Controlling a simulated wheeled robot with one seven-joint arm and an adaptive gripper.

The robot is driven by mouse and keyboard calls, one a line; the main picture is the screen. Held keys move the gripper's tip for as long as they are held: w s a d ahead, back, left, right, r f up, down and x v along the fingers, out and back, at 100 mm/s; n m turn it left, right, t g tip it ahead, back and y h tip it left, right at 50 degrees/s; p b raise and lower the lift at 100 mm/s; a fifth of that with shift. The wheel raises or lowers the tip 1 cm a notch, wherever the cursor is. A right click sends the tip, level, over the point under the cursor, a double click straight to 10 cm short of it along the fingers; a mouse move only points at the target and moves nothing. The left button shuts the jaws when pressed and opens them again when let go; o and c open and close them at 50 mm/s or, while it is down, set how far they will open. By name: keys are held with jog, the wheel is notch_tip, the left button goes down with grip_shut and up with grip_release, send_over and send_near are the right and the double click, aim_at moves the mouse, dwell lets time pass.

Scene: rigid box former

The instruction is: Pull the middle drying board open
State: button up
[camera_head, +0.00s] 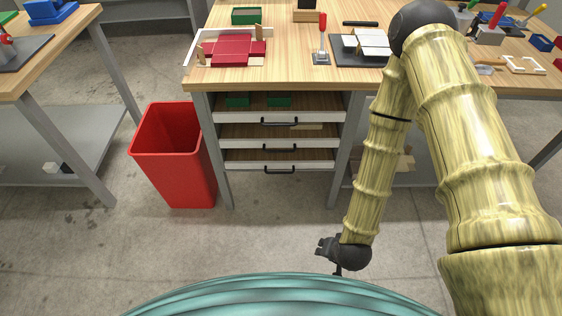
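Under the wooden bench are three stacked boards with white fronts and dark bar handles. The middle drying board (238,145) has its handle (280,149) at the centre of its front. The top board (235,117) is above it and the bottom board (240,166) below it. All three fronts look roughly in line, with dark gaps between them. My gripper (332,257) hangs low over the floor, in front of and below the boards, and touches none of them. Its fingers are small and dark, and I cannot tell whether they are open.
A red bin (172,155) stands left of the bench's left leg (218,160). The right leg (341,150) is close to my arm. The bench top (285,75) holds a red box blank (233,48) and several tools. The floor before the boards is clear.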

jog(key=w+a+f+m+t+b, duration=0.1)
jog(key=w+a+m+t+b, duration=0.3)
jog(key=w, duration=0.4)
jog(key=w+a+f+m+t+b, duration=0.1)
jog(key=w+a+m+t+b, duration=0.1)
jog(key=w+a+b, duration=0.45)
jog(key=m+t+h+b, duration=0.1)
jog(key=m+t+b, duration=0.4)
jog(key=m+b, duration=0.25)
send_near(282, 151)
jog(key=b+x, duration=0.1)
jog(key=x, duration=0.9)
jog(key=shift+w+d+f, duration=0.1)
jog(key=shift+w+f, duration=0.1)
jog(key=shift+f, duration=0.05)
grip_shut()
